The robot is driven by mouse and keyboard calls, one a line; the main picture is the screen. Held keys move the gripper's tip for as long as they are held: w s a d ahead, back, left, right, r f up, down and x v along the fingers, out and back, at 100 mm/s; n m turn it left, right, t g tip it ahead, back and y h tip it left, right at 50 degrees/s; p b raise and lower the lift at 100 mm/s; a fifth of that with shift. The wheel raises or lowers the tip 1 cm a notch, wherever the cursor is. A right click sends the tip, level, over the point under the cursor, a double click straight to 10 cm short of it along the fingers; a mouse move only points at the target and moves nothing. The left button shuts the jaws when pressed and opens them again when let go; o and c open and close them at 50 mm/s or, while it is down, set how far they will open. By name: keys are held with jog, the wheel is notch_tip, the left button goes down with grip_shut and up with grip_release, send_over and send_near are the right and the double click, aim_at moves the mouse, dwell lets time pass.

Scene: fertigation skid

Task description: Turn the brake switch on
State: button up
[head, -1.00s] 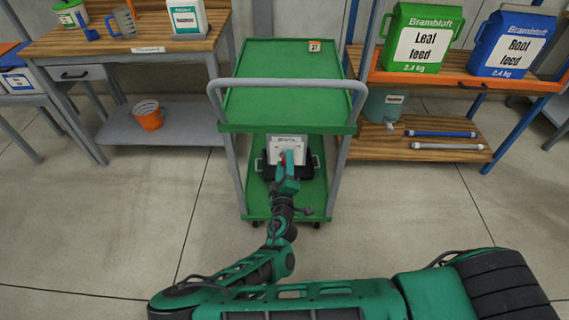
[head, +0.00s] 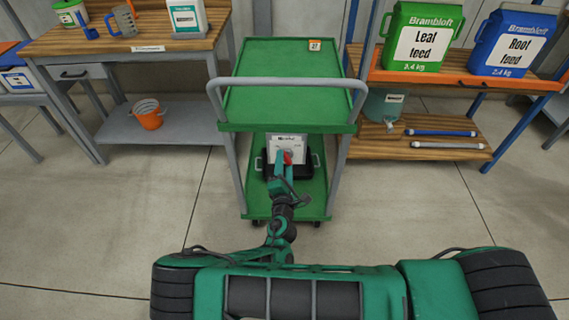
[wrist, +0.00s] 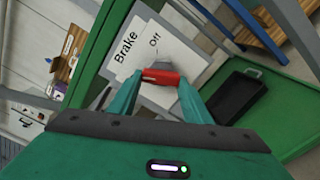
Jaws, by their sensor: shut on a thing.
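A white brake switch box (head: 286,145) stands on the lower shelf of the green cart. In the wrist view its white face (wrist: 132,62) reads "Brake" and "Off". A red switch handle (wrist: 160,77) sticks out from a grey lever in front of the face. My gripper (wrist: 158,86) is shut on the red handle, with one finger on each side. In the head view my gripper (head: 283,165) reaches in under the cart's top shelf. The fingers hide part of the box.
The green cart's top shelf (head: 285,95) and grey push bar (head: 285,84) are over my arm. A black tray (wrist: 238,97) lies beside the box. Workbenches stand left and right, with an orange bucket (head: 148,115) at left. The floor around the cart is clear.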

jog(key=shift+s+f+n, duration=0.1)
jog(key=shift+f+n, duration=0.05)
jog(key=shift+n, duration=0.7)
jog(key=shift+f+n, duration=0.15)
jog(key=shift+n, duration=0.7)
jog(key=o, duration=0.8)
jog(key=shift+f, duration=0.1)
jog(key=shift+o, duration=1.3)
jog(key=shift+r, duration=0.2)
